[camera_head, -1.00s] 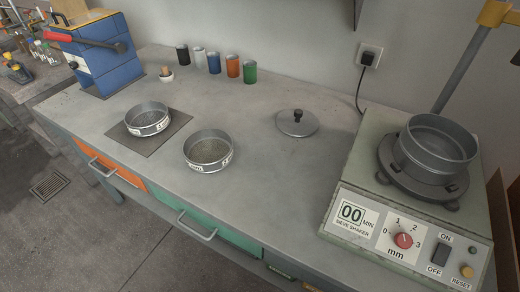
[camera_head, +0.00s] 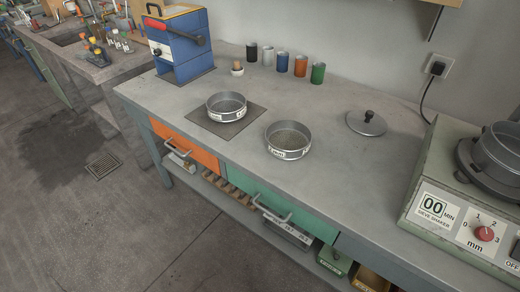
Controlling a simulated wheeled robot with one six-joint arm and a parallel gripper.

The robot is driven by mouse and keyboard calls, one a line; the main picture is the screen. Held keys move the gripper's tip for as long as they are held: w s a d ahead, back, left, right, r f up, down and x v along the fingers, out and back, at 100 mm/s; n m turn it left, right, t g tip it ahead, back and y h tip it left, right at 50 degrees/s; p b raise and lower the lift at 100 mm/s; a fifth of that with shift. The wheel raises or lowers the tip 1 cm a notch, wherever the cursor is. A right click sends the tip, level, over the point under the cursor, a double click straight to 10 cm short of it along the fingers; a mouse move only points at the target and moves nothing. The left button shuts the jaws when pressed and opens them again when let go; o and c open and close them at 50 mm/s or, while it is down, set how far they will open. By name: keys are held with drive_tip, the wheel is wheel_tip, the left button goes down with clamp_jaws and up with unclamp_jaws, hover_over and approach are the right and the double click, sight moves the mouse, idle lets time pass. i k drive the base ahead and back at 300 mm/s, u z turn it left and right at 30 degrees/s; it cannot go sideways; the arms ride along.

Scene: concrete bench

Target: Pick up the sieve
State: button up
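Three round metal sieves show in the head view. One sieve (camera_head: 227,108) stands on a dark square mat (camera_head: 204,122) towards the left of the bench. A second sieve (camera_head: 288,141) stands on the bare bench top to its right, near the front edge, with a white label on its side. A third sieve (camera_head: 500,150) sits on the sieve shaker (camera_head: 436,190) at the right, cut off by the picture edge. I cannot tell which one the task means. My gripper is not in view.
A grey lid (camera_head: 366,124) with a dark knob lies on the concrete bench (camera_head: 330,185). Several coloured cups (camera_head: 300,65) line the wall. A blue machine (camera_head: 180,48) with a red-handled lever and a small mortar (camera_head: 237,70) stand at the back left. Drawer handles (camera_head: 272,211) jut out in front.

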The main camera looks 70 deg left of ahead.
sight(285, 140)
drive_tip(key=u, duration=0.05)
drive_tip(key=k, duration=1.7)
drive_tip(key=u, duration=0.75)
drive_tip(key=i, duration=1.6)
drive_tip(key=z, duration=0.05)
